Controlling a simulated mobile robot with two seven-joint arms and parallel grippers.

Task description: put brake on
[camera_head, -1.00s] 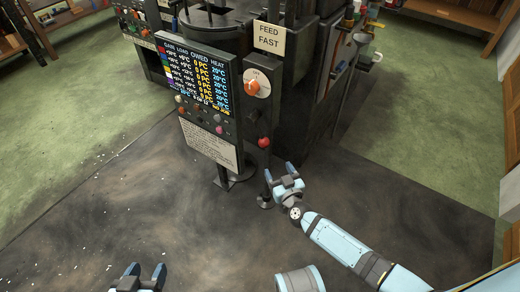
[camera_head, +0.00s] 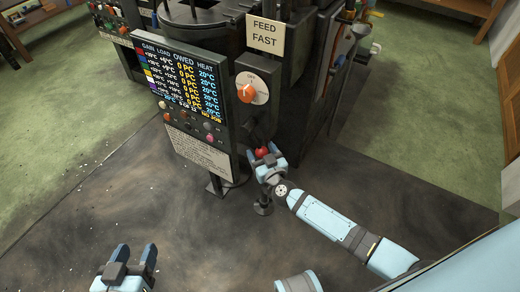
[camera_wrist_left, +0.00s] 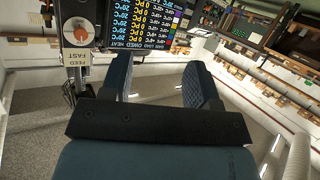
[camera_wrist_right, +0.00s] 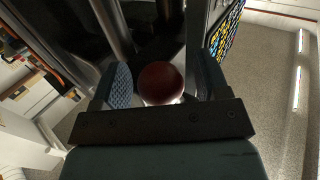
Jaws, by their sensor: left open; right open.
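A red ball knob (camera_head: 262,152) sits low on the front of the machine, below the orange dial (camera_head: 247,93). My right gripper (camera_head: 266,160) is open at the knob. In the right wrist view the dark red knob (camera_wrist_right: 161,83) lies between its two fingers, with a gap visible on each side. Whatever the knob is mounted on is mostly hidden. My left gripper (camera_head: 135,262) is open and empty over the floor at the lower left, well apart from the machine. No label in view names a brake.
A display panel (camera_head: 180,82) with small coloured buttons below it stands left of the knob. A sign (camera_head: 265,36) reads FEED FAST. A small post foot (camera_head: 263,207) stands near my right gripper. The dark floor (camera_head: 150,210) in front is clear.

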